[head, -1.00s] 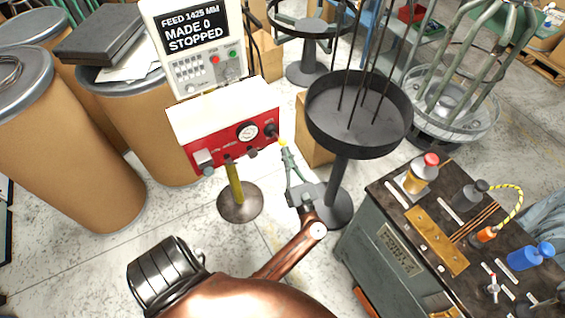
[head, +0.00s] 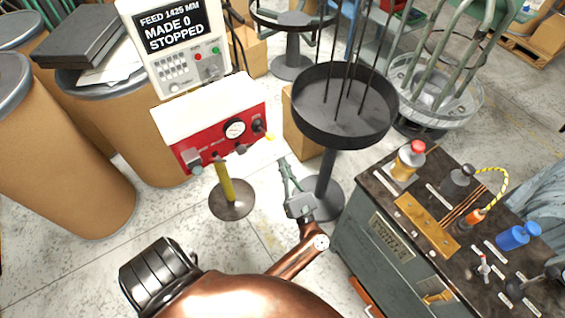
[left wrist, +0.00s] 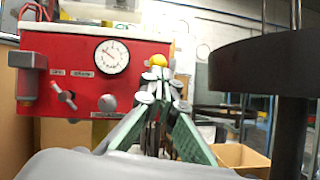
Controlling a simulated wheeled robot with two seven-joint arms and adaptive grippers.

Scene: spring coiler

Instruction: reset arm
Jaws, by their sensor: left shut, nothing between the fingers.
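My left gripper (head: 283,164) is near the middle of the head view, in front of the red control box (head: 222,124) and left of the black round tray stand (head: 345,118). Its green fingers are shut with nothing between them. In the left wrist view the closed fingertips (left wrist: 158,84) point toward a yellow knob (left wrist: 157,60) at the right side of the red box. In the head view the fingertips and the yellow knob (head: 270,137) stand a little apart. The box has a round gauge (head: 235,129) and several knobs. My right gripper is not in view.
A screen panel (head: 172,32) above the box reads FEED 1425 MM, MADE 0, STOPPED. A dark-topped cabinet (head: 382,250) with bottles and tools stands at the right. Large brown drums (head: 68,165) stand at the left. Bare floor (head: 180,215) lies between.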

